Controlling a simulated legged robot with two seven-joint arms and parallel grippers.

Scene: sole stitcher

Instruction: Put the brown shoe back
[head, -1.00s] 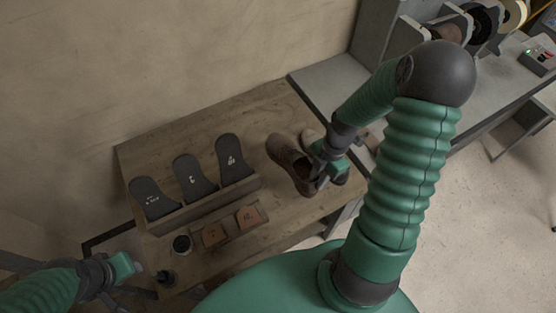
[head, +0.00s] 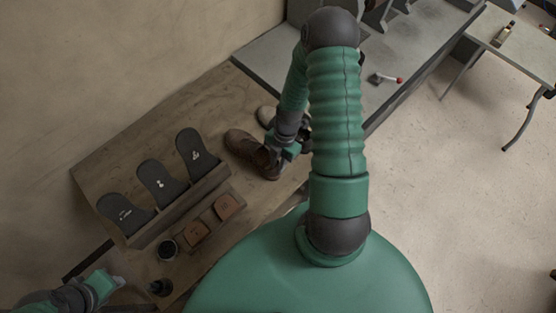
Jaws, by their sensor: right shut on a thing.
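The brown shoe (head: 242,145) is on the right part of the wooden table (head: 140,133), its toe towards the back left. My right gripper (head: 281,156) is at the shoe's opening, near its heel end, and is shut on it. My wrist hides part of the shoe, and I cannot tell whether its sole touches the table. A pale shoe (head: 265,116) stands just behind it, partly hidden by my arm. My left gripper (head: 119,283) is low at the left, by the table's front edge, away from the shoes. Its fingers are too small to read.
Three dark sole shapes (head: 158,183) stand in a wooden rack left of the shoe. Brown pieces (head: 227,206), a dark jar (head: 167,249) and a small bottle (head: 160,287) are in front. A grey bench (head: 262,58) adjoins behind; another table (head: 510,45) stands far right.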

